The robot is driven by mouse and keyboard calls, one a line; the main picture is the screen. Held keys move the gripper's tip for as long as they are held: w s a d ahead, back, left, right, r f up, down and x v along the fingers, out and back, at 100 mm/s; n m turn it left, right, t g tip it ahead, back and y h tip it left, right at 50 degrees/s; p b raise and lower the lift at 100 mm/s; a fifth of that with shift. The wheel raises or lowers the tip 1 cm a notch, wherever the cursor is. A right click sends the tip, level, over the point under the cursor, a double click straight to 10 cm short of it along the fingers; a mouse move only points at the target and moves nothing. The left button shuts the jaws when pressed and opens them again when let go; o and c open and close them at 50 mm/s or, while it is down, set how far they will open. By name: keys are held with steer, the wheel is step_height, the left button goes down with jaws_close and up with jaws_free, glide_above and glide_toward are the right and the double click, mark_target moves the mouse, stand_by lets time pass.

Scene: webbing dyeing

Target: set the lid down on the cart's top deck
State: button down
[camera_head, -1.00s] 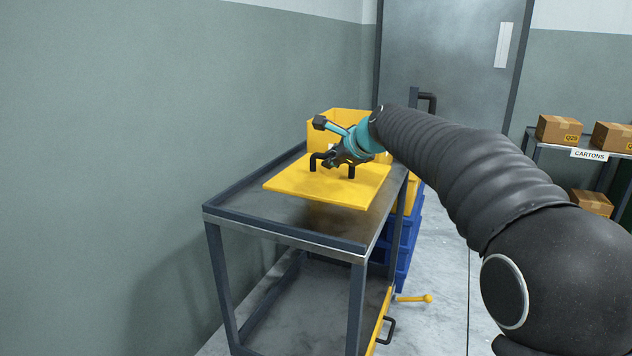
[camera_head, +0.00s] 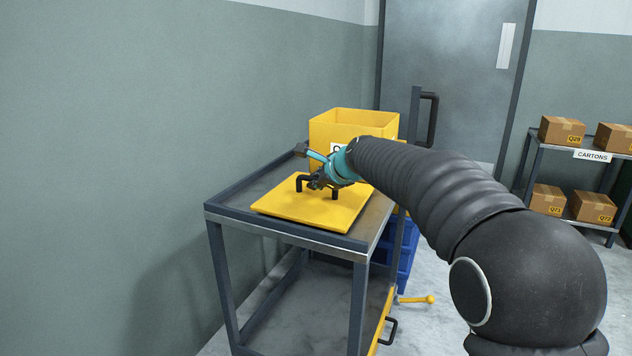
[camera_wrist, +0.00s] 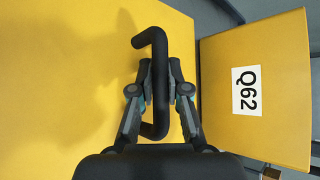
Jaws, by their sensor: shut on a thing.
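The lid (camera_head: 300,211) is a flat yellow plate with a black bar handle (camera_wrist: 159,80). It is level over the front part of the cart's top deck (camera_head: 258,190), very low. I cannot tell whether its underside touches the deck. My gripper (camera_head: 318,180) is shut on the handle; in the wrist view both fingers (camera_wrist: 159,88) press the bar from either side. The lid also fills the left of the wrist view (camera_wrist: 60,70). The lid hides much of the deck beneath it.
A yellow open bin (camera_head: 340,125), labelled Q62 in the wrist view (camera_wrist: 255,120), stands behind the lid. Raised edges (camera_head: 285,236) rim the cart. Blue crates (camera_head: 403,255) stand beyond the cart. A shelf (camera_head: 600,163) with cartons is at right. Bare deck shows left of the lid.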

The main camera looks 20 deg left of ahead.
steer(key=c, duration=1.2)
jaws_free()
steer(key=shift+o, duration=0.2)
steer(key=shift+r, duration=0.1)
steer(key=v, duration=1.2)
steer(key=shift+d, duration=0.1)
steer(key=s+d+f+n+h, duration=0.2)
steer(key=s+d+f+n, duration=0.15)
steer(key=s+d, duration=0.6)
steer(key=s+d+f+n+h, duration=0.25)
steer(key=s+d+n, duration=0.3)
steer(key=d, duration=0.65)
steer(key=s+d+f+n+g+h, duration=0.1)
steer(key=s+d+f+n+h, duration=0.1)
steer(key=s+d+f, duration=0.3)
steer(key=s+d+f+n+h, duration=0.2)
steer(key=s+d+f+n, duration=0.2)
steer(key=s, duration=0.9)
steer(key=d+f, duration=0.2)
steer(key=d, duration=0.2)
steer(key=shift+s+d+g, duration=0.3)
steer(key=shift+d+g, duration=0.05)
steer(key=shift+g, duration=0.05)
